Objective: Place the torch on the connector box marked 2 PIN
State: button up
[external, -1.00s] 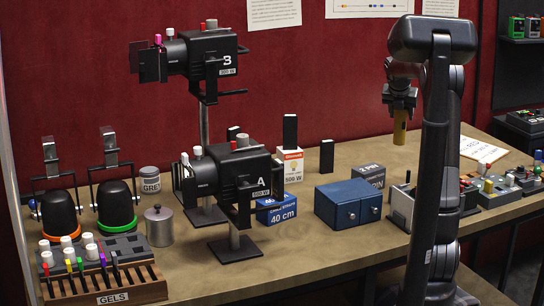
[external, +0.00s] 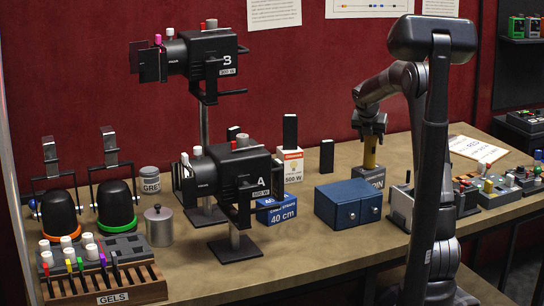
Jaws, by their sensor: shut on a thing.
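The torch (external: 370,154) is a yellow-brown cylinder held upright, hanging below my gripper (external: 370,135). My gripper is shut on its upper part. The connector box (external: 376,180) is a dark grey box with pale lettering, behind the blue case. Only "PIN" is readable on its front now; the torch covers part of its top. The torch's lower end is at the box's top in the picture, and I cannot tell whether they touch.
A blue two-door case (external: 348,204) stands in front of the connector box. Lamp A (external: 232,180) stands further left.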

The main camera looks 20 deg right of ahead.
jog(key=shift+f, duration=0.1)
jog(key=o, duration=1.2)
jog(key=shift+o, duration=0.2)
